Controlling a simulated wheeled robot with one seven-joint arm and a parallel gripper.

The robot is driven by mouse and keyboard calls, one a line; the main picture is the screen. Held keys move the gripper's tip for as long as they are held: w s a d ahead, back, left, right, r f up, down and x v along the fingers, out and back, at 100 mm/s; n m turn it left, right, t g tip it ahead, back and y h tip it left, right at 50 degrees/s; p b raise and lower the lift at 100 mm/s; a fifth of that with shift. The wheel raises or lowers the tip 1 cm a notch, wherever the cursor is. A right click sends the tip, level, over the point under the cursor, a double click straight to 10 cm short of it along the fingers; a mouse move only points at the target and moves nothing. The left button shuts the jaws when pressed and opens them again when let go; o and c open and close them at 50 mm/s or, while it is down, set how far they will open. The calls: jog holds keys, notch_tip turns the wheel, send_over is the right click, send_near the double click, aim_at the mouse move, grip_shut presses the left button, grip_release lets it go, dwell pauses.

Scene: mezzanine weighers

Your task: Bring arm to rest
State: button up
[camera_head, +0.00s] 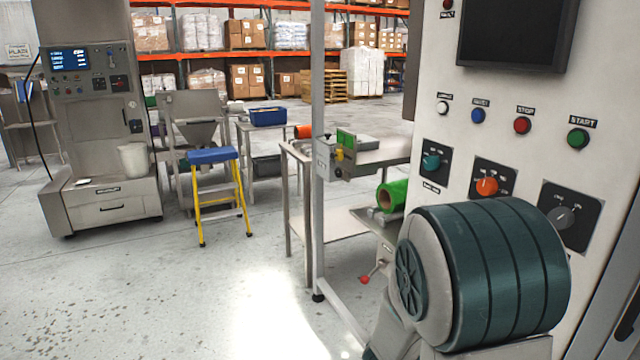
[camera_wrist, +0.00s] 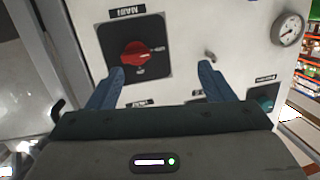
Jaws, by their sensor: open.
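In the wrist view, my gripper (camera_wrist: 161,70) is open, with its two blue fingers spread apart and nothing held between them. It faces a pale panel. A red rotary knob (camera_wrist: 138,53) on a black plate lies ahead of the fingertips, nearer the left finger. The gap between fingertips and panel is hard to judge. In the head view, a large teal rounded link of my arm fills the lower right, in front of the control cabinet (camera_head: 520,80). My gripper does not show there.
The cabinet has several push buttons, including a red one (camera_head: 522,125), and an orange knob (camera_head: 487,186). A metal table (camera_head: 385,152) stands beside it. A yellow step stool (camera_head: 217,190) stands farther left. Open floor (camera_head: 130,290) lies at lower left. A gauge (camera_wrist: 289,29) shows in the wrist view.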

jog(key=w+a+r+n+t+y+p, duration=0.1)
jog(key=a+r+n+y, duration=0.1)
jog(key=a+n+y, duration=0.4)
jog(key=w+a+r+n+t+y+p, duration=0.1)
jog(key=a+r+y, duration=0.1)
jog(key=a+y, duration=0.6)
jog(key=s+a+r+n+g+p, duration=0.1)
jog(key=s+n+g, duration=0.1)
jog(key=s, duration=0.7)
jog(key=s+r+n+g+p, duration=0.1)
jog(key=s+n+g, duration=0.2)
jog(key=s, duration=0.6)
jog(key=g, duration=0.2)
jog(key=shift+a+r+g, duration=0.3)
jog(key=shift+a+r, duration=0.05)
jog(key=shift+a, duration=0.05)
